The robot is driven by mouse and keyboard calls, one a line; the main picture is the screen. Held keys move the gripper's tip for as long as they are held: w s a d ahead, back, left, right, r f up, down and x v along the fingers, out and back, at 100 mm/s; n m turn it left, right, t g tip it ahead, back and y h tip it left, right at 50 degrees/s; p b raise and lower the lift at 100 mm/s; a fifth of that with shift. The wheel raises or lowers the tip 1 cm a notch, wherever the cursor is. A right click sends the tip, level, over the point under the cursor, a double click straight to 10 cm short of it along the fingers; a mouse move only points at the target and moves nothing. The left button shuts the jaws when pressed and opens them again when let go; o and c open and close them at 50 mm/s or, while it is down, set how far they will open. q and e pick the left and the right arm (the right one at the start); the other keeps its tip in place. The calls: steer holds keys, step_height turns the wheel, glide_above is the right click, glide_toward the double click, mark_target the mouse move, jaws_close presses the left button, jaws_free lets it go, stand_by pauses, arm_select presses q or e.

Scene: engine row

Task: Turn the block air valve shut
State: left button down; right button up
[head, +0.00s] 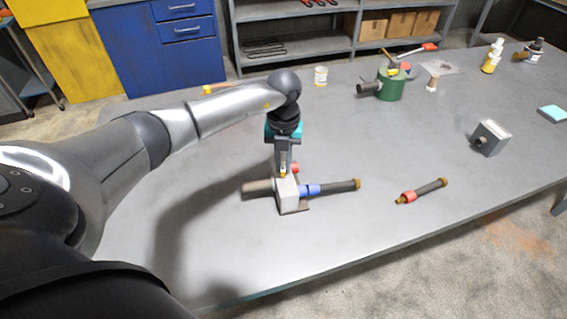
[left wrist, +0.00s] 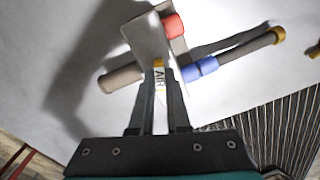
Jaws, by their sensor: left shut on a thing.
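The grey valve block (head: 288,194) stands on the grey table below my left gripper, and it also shows in the left wrist view (left wrist: 148,38). My left gripper (head: 284,168) points down at the block and is shut on a small part with a yellow end and a white label reading AIR (left wrist: 159,78), the air valve handle. A blue fitting with a dark hose (head: 332,187) joins the block's right side. A brown-grey stub (head: 257,187) sticks out on its left. A red part (left wrist: 173,25) sits at the block's far side. My right gripper is not in view.
A loose hose with a red collar (head: 422,191) lies to the right. The table's front is clear.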

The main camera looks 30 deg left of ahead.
arm_select(q)
steer(key=m+b, duration=0.1)
steer(key=m, duration=0.2)
steer(key=shift+w+m, duration=0.1)
steer(key=shift+m, duration=0.3)
steer(key=m+b, duration=0.1)
steer(key=m, duration=0.2)
steer(key=shift+m, duration=0.3)
steer(key=m+b, duration=0.1)
steer(key=m, duration=0.2)
steer(key=shift+m+b, duration=0.7)
steer(key=shift+m, duration=1.1)
steer(key=shift+r, duration=0.1)
steer(key=c, duration=0.9)
jaws_free()
